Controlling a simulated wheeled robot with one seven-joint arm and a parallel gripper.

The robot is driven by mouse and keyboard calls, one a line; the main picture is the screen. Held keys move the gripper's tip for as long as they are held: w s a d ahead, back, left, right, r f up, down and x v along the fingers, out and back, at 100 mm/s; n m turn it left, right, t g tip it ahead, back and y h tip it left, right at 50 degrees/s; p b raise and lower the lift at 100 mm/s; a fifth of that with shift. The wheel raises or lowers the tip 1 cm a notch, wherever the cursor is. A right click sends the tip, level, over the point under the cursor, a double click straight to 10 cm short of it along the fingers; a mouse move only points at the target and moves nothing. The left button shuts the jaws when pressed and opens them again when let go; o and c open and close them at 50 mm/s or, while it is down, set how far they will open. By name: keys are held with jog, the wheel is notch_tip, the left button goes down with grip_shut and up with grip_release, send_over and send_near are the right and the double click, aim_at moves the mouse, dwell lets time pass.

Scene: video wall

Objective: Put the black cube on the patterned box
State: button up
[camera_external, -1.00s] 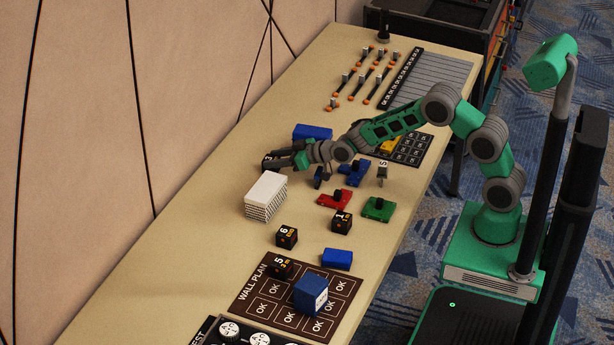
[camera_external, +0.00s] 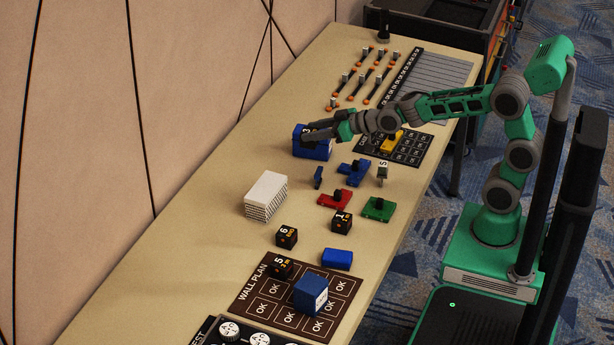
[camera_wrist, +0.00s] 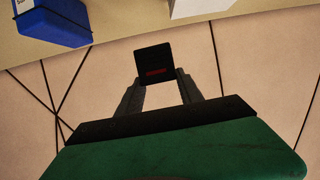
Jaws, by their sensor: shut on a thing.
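My gripper (camera_external: 318,133) is shut on a black cube, which shows between the two fingertips in the wrist view (camera_wrist: 155,62). In the external view the held cube is partly hidden by the fingers and overlaps the blue box behind the gripper. The patterned box (camera_external: 265,196), white on top with dark patterned sides, stands on the table nearer the camera and left of my gripper. A white corner at the top edge of the wrist view (camera_wrist: 203,7) looks like this box. The cube is apart from it.
A blue box (camera_external: 313,151) stands by my gripper and also shows in the wrist view (camera_wrist: 52,22). Other black cubes (camera_external: 286,237) stand nearer the camera. Red (camera_external: 334,199), blue and green handled pieces lie to the right. The table left of the patterned box is clear.

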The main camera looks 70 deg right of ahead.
jog(key=s+a+r+n+y, duration=0.2)
jog(key=s+a+r, duration=0.1)
jog(key=a+r, duration=0.45)
jog(key=n+y, duration=0.1)
jog(key=y, duration=0.1)
send_over(271, 187)
jog(key=shift+g, duration=0.4)
notch_tip(271, 187, down, 13)
jog(key=shift+d, duration=0.1)
jog(key=shift+f, duration=1.7)
jog(key=o, duration=1.4)
jog(key=shift+r, duration=0.1)
